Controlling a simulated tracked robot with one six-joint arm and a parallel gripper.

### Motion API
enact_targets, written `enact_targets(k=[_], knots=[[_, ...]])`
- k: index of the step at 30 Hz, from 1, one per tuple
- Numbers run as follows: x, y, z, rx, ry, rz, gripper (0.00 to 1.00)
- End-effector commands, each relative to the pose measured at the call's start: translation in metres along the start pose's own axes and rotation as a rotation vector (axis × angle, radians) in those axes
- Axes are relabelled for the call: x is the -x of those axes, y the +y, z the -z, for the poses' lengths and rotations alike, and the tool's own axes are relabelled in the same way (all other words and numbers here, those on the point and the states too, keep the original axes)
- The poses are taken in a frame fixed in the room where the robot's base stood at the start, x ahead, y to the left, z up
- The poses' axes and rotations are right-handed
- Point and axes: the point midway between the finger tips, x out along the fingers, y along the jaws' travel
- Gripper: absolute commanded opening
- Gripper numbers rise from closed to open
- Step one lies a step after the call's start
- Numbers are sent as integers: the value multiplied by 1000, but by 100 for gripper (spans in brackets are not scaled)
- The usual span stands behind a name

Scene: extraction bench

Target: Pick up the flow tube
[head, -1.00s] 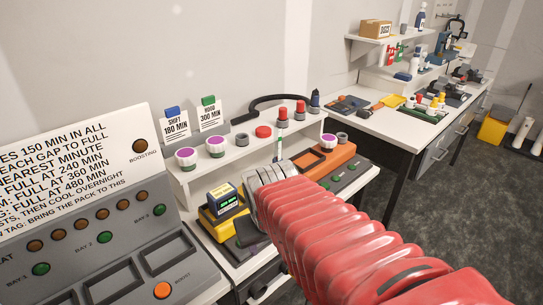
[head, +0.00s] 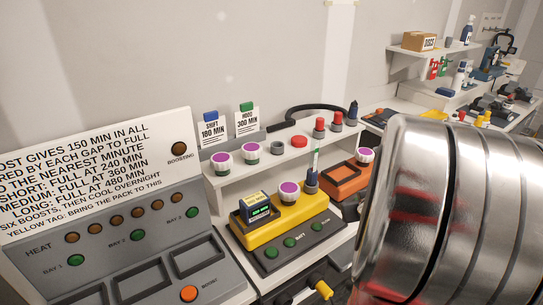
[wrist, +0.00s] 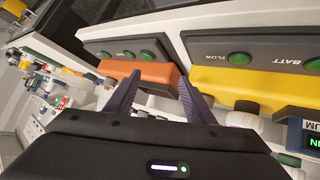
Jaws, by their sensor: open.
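What looks like the flow tube, a thin pale upright tube with a green part (head: 316,154), shows in the head view in front of the white shelf. I cannot make out the tube in the wrist view.
Purple-topped canisters (head: 289,190) stand on the yellow tester and the shelf (head: 240,174). A grey charging panel (head: 120,236) with a tall sign is at left. My metallic arm link covers the right of the head view. A second bench with tools is behind it.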

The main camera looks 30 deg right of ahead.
Motion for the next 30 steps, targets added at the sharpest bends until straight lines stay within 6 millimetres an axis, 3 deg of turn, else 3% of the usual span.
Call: enact_targets(k=[5, 12, 24, 30], knots=[[-5, -30, 32, 11, 148, 138, 49], [14, -69, 72, -12, 307, 311, 49], [17, -73, 78, -50, 325, 336, 49], [10, -75, 81, -51, 325, 336, 49]])
